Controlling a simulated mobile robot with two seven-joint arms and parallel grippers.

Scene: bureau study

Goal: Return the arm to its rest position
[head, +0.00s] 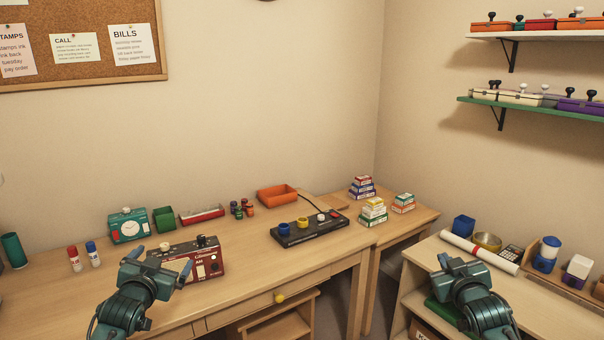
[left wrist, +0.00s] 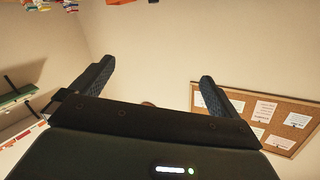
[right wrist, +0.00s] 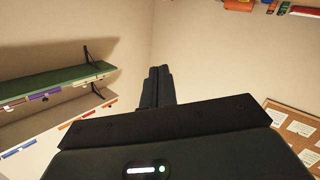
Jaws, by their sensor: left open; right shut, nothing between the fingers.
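My left gripper (head: 162,260) is raised in front of the desk at the lower left of the head view. Its fingers are spread apart with nothing between them, which also shows in the left wrist view (left wrist: 150,90). My right gripper (head: 464,262) is at the lower right of the head view, in front of the low wooden cabinet. Its fingers are together and empty in the right wrist view (right wrist: 158,85). The left gripper overlaps part of the dark red device (head: 208,262) in the picture.
The desk (head: 255,265) holds a teal clock device (head: 128,226), a black panel with knobs (head: 310,230) and an orange tray (head: 277,196). A white roll (head: 480,251) lies on the cabinet at right. Shelves (head: 535,106) hang on the right wall. The desk's front middle is clear.

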